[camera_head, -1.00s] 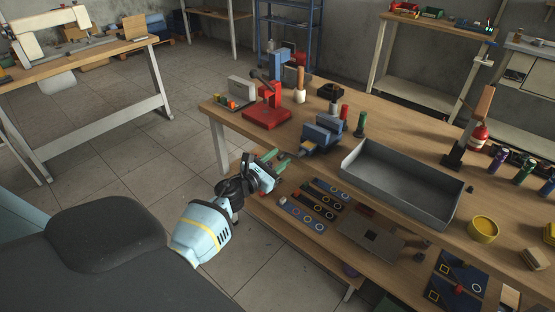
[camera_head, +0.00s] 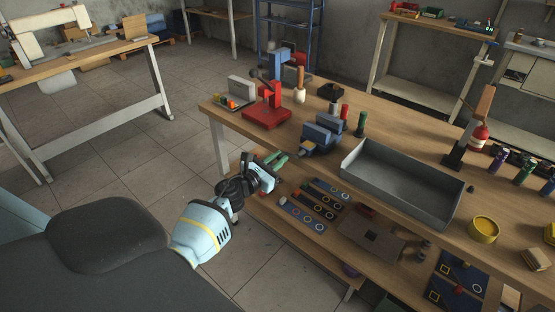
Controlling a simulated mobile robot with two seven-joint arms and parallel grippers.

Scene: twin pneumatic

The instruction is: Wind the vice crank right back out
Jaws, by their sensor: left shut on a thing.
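The blue-grey vice (camera_head: 321,136) sits at the front edge of the wooden workbench, left of the grey tray. Its screw end (camera_head: 305,151) points toward my left gripper. My left gripper (camera_head: 279,161), with green fingers, is just in front of the vice at the bench edge. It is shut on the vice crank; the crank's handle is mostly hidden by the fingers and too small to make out. My right gripper is not in view.
A red arbor press (camera_head: 268,109) stands behind the vice. The open grey tray (camera_head: 404,203) is to its right. A lower shelf with dark tool panels (camera_head: 318,197) lies under the gripper.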

